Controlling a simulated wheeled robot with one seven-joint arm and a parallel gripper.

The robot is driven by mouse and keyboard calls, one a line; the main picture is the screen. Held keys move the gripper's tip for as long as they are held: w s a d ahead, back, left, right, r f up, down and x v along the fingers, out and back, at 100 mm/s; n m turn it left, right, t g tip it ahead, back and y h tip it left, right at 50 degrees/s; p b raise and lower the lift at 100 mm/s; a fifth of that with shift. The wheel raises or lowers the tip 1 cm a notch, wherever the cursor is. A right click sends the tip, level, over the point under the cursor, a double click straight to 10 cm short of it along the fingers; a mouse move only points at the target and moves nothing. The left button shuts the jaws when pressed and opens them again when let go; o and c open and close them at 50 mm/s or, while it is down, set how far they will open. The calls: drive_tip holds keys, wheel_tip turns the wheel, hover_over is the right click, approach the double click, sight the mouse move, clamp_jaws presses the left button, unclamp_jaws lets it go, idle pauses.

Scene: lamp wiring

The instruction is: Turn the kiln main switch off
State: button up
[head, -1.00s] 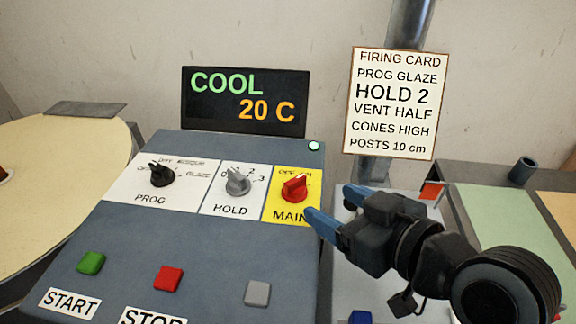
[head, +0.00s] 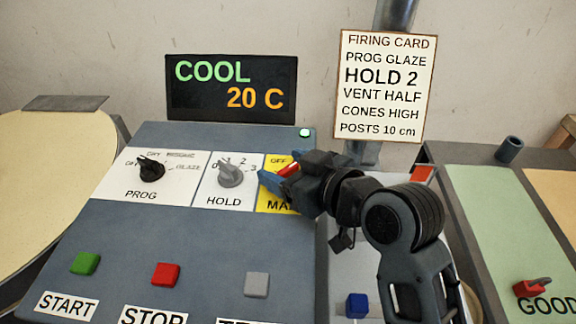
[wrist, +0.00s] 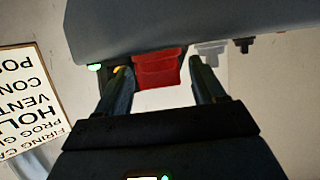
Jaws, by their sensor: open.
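The red MAIN knob (head: 288,169) sits on the yellow MAIN panel (head: 274,203) of the kiln console, mostly hidden by my gripper (head: 281,169) in the head view. In the wrist view the red knob (wrist: 157,68) shows between the two fingers of my gripper (wrist: 162,78). The fingers are open, one on each side of the knob, with gaps visible, wider on the right side. Which way the knob's pointer faces is hidden. The display (head: 232,88) reads COOL 20 C. A green lamp (head: 305,132) glows at the console's upper right.
The grey HOLD knob (head: 230,174) is close left of my gripper, and the black PROG knob (head: 151,168) is farther left. Green START (head: 85,264), red STOP (head: 165,274) and grey (head: 256,284) buttons lie nearer. The firing card (head: 385,85) stands behind.

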drive_tip(key=shift+c, duration=0.2)
drive_tip(key=c, duration=0.9)
drive_tip(key=n+g+y+b, duration=0.1)
drive_tip(key=n+g, duration=0.1)
drive_tip(key=n+g+y+b, duration=0.1)
drive_tip(key=n+y, duration=0.1)
drive_tip(key=shift+w+d+f+g, duration=0.1)
drive_tip(key=shift+w+f+g, duration=0.05)
drive_tip(key=shift+g, duration=0.25)
drive_tip(key=n+g+y+b, duration=0.1)
drive_tip(key=n+g+b, duration=0.2)
drive_tip(key=n+g, duration=0.2)
drive_tip(key=shift+g+b, duration=0.4)
drive_tip(key=shift+g, duration=0.2)
drive_tip(key=n+g+b, duration=0.2)
drive_tip(key=n+g, duration=0.3)
drive_tip(key=shift+h, duration=0.4)
drive_tip(key=shift+n+g+h, duration=1.2)
drive_tip(key=shift+n+g, duration=0.8)
drive_tip(key=shift+g, duration=0.1)
drive_tip(key=shift+s+a, duration=0.2)
